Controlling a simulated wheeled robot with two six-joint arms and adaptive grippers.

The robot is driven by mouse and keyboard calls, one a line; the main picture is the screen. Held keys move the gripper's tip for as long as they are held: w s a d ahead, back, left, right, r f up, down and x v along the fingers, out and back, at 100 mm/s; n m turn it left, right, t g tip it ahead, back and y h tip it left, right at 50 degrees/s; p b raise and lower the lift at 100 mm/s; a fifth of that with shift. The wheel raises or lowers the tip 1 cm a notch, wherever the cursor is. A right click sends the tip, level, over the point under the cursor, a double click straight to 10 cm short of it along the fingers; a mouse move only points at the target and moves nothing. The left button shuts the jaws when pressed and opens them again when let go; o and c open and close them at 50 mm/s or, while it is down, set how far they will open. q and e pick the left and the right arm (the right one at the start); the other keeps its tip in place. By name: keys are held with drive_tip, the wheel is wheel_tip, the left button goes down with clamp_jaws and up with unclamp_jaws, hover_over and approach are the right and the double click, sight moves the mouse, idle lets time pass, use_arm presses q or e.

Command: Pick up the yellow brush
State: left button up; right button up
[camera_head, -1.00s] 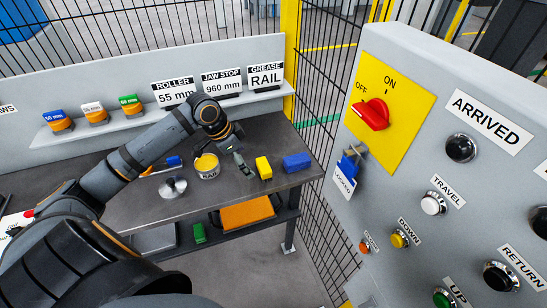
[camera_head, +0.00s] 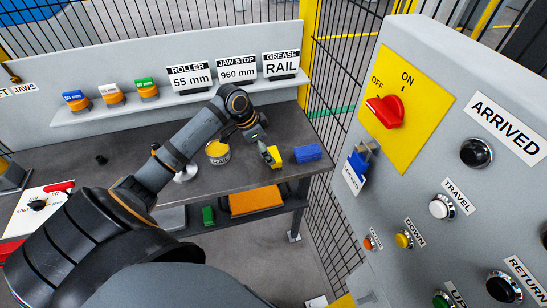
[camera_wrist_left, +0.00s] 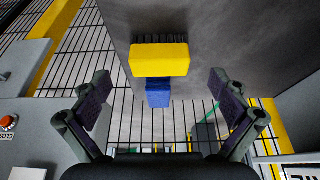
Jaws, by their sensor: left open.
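The yellow brush (camera_head: 274,157) lies on the dark workbench (camera_head: 235,177) near its front right part. In the left wrist view the yellow brush (camera_wrist_left: 159,60) shows a yellow block with dark bristles along one side. My left gripper (camera_head: 266,152) is beside the brush and partly covers it in the head view. In the left wrist view my left gripper (camera_wrist_left: 160,92) is open and empty, its fingers spread to either side with the brush ahead between them, apart from both. My right gripper is not in view.
A blue block (camera_head: 308,152) lies just right of the brush. A yellow tin (camera_head: 218,152) and a metal disc (camera_head: 186,174) stand to the left on the bench. A wire fence (camera_head: 340,90) and a grey control panel (camera_head: 440,150) rise on the right.

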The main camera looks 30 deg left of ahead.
sight(273, 154)
use_arm(q)
drive_tip(key=x, duration=0.4)
drive_tip(key=shift+w+d+r, duration=0.15)
drive_tip(key=shift+c, duration=0.3)
drive_tip(key=shift+c, duration=1.1)
drive_tip(key=c, duration=1)
